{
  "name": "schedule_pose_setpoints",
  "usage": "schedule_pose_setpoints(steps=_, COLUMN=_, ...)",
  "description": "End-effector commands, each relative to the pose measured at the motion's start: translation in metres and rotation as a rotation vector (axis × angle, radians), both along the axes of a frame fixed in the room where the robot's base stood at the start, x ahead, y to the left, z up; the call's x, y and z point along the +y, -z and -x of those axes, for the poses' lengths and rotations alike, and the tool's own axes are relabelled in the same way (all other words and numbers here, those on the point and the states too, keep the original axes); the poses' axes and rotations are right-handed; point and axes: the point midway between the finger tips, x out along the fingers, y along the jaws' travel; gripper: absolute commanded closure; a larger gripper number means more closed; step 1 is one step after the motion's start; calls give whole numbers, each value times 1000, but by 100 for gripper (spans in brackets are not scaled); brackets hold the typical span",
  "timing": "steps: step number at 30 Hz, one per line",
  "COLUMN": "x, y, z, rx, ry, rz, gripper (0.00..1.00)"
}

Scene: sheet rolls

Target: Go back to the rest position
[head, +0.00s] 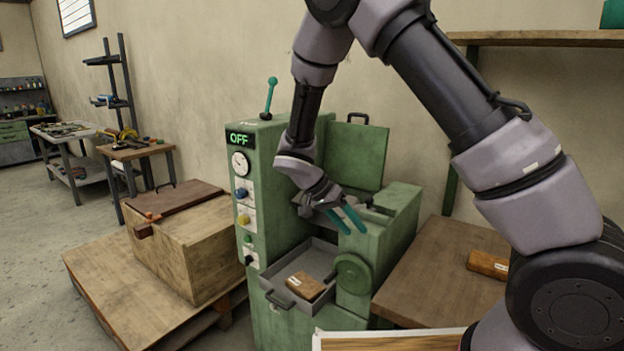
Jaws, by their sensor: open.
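My gripper (347,219) is open and empty. Its teal fingers point down and to the right, above the right side of the green machine (285,160). The machine's display (241,139) reads OFF. Its pulled-out grey tray (327,262) holds a brown block (306,286) with a white label. My gripper is above and apart from that block. The machine's lid (357,155) stands upright at the back. My arm hides part of the machine's top.
A wooden crate (188,245) stands on a wooden platform at the left. A second labelled brown block (488,265) lies on the wooden table (440,265) at the right, beside my arm. A shelf (540,39) hangs above. Open floor lies at the far left.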

Motion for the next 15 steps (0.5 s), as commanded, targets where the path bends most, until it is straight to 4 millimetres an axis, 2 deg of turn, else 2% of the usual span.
schedule_pose_setpoints(steps=1, x=-10, y=-21, z=1, rx=15, ry=18, rz=-68, gripper=45)
schedule_pose_setpoints(steps=3, x=-21, y=-46, z=4, rx=39, ry=20, rz=-154, gripper=45)
schedule_pose_setpoints(steps=8, x=-48, y=-101, z=15, rx=54, ry=3, rz=-346, gripper=45)
schedule_pose_setpoints(steps=15, x=-88, y=-179, z=45, rx=-19, ry=-83, rz=-588, gripper=45)
